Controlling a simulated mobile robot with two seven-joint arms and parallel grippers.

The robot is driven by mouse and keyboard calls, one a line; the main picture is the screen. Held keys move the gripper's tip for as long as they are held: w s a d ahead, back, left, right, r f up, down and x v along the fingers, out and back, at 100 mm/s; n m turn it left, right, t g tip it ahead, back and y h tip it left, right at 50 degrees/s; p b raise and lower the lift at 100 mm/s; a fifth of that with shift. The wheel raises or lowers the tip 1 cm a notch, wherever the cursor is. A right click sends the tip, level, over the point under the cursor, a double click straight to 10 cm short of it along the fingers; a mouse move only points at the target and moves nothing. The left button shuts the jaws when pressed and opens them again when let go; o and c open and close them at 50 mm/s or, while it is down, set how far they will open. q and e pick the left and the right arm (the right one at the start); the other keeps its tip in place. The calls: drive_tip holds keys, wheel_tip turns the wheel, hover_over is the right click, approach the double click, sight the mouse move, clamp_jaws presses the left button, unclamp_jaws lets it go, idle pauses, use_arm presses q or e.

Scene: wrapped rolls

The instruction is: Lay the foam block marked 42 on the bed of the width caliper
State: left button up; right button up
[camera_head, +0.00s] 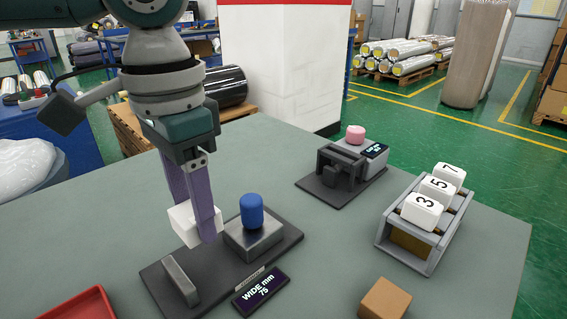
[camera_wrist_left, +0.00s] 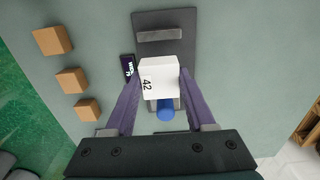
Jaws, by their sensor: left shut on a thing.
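The white foam block marked 42 (camera_head: 183,226) is held between the purple fingers of my left gripper (camera_head: 204,228). In the left wrist view the 42 shows on the near face of the block (camera_wrist_left: 158,80), between the fingertips (camera_wrist_left: 160,76). The width caliper (camera_head: 222,268) lies below, a dark bed with a grey end jaw (camera_head: 180,280) and a metal slide with a blue knob (camera_head: 251,211). The block appears over the bed between jaw and slide; any gap beneath it is hard to judge. My right gripper is not in view.
A second gauge with a pink knob (camera_head: 355,134) stands behind. A rack (camera_head: 406,250) holds white blocks 3, 5 and 7. A tan block (camera_head: 384,299) and a red tray (camera_head: 78,306) are near the front.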

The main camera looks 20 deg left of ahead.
use_arm(q)
drive_tip(key=shift+r+p, duration=0.15)
drive_tip(key=shift+p, duration=0.25)
drive_tip(key=shift+f+b, duration=0.7)
drive_tip(key=shift+f, duration=1.95)
drive_tip(key=shift+p, duration=0.6)
drive_tip(key=shift+p, duration=0.5)
drive_tip(key=shift+f, duration=0.15)
